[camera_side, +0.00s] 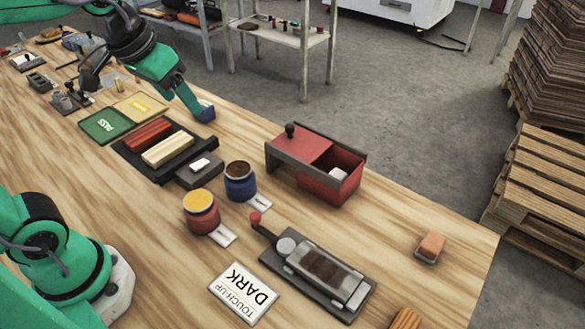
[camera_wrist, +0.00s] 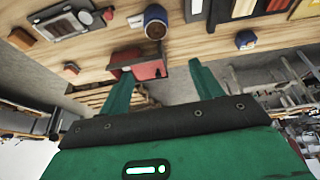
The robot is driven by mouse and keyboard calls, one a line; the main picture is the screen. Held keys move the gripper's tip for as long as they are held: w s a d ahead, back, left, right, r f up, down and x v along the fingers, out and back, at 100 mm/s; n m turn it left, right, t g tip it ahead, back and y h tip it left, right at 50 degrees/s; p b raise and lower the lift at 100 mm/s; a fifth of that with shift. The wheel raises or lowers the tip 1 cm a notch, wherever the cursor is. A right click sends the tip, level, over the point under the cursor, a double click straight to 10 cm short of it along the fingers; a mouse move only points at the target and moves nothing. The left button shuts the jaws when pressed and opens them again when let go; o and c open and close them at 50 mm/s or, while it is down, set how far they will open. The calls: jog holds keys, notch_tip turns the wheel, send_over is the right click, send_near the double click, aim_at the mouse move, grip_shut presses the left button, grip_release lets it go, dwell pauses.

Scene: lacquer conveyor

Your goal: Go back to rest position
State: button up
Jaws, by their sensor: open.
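In the side view my gripper (camera_side: 188,104) hangs at the upper left, pointing down and to the right, near the far edge of the table. In the wrist view its two green fingers stand apart around my gripper's opening (camera_wrist: 163,72), with nothing held between them. The wrist picture is upside down. The red box (camera_wrist: 150,70) shows behind the fingertips, and I cannot tell its distance from them. A small blue item (camera_side: 204,113) overlaps the fingertips in the side view; the wrist view shows it (camera_wrist: 246,41) apart, beside one finger.
The red box (camera_side: 345,187), blue jar (camera_side: 240,188), yellow-topped jar (camera_side: 201,220), black tray (camera_side: 160,181) with red and cream bars, and dark tool plate (camera_side: 345,300) crowd the table. Shelves (camera_side: 285,37) and pallets (camera_side: 545,195) stand beyond.

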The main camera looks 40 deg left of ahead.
jog(key=s+a+f+t, duration=0.1)
jog(key=s+a+f, duration=0.1)
jog(key=s, duration=0.4)
jog(key=shift+s+f, duration=0.3)
jog(key=shift+f, duration=0.45)
jog(key=shift+a, duration=0.1)
